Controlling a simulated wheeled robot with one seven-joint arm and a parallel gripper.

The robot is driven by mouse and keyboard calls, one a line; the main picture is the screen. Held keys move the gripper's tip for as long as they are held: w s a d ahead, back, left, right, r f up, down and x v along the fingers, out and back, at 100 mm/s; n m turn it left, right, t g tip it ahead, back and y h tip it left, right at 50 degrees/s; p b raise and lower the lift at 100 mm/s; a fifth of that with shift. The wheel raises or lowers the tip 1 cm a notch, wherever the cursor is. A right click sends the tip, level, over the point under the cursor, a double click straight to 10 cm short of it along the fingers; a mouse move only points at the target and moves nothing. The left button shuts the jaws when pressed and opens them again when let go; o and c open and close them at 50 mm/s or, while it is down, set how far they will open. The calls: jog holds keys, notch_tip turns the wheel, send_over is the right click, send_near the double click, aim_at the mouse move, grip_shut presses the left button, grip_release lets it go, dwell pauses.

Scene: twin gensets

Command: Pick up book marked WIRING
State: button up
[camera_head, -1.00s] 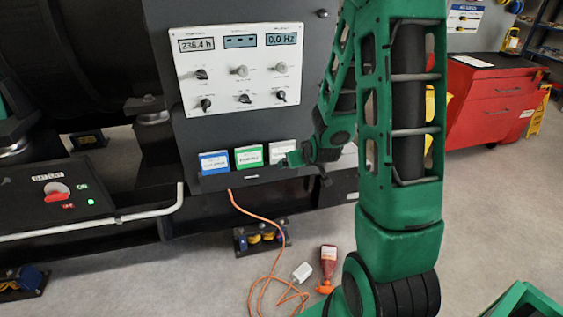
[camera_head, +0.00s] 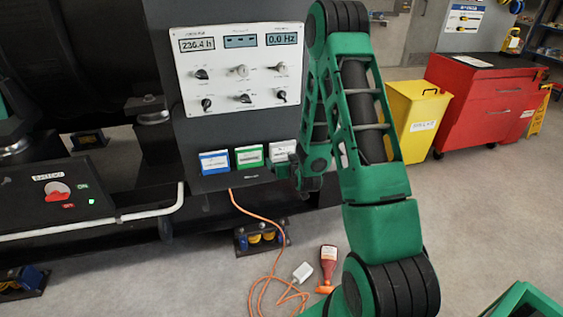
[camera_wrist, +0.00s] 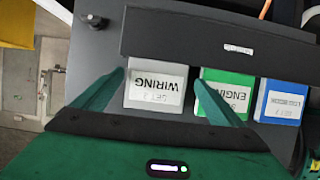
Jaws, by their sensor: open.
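The white book marked WIRING (camera_head: 283,149) stands in the dark rack on the panel, right of the green and blue books. In the wrist view the WIRING book (camera_wrist: 157,86) appears upside down, its label facing me. My gripper (camera_wrist: 161,80) is open, with one green finger on each side of the book. The right finger lies between this book and the green one. Whether the fingers touch the book I cannot tell. In the head view my gripper (camera_head: 292,168) is at the book's lower right and is partly hidden by my arm.
The green ENGINE book (camera_wrist: 226,91) and the blue LOG BOOK (camera_wrist: 280,101) stand beside it. The rack's dark front wall (camera_wrist: 200,42) spans the wrist view. An orange cable (camera_head: 262,215) hangs below. A yellow bin (camera_head: 416,115) and red cabinet (camera_head: 484,100) stand at right.

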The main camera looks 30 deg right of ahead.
aim_at(283, 157)
jog(key=shift+x, duration=2.7)
jog(key=shift+d, duration=0.15)
jog(key=c, duration=0.9)
jog(key=shift+c, duration=0.2)
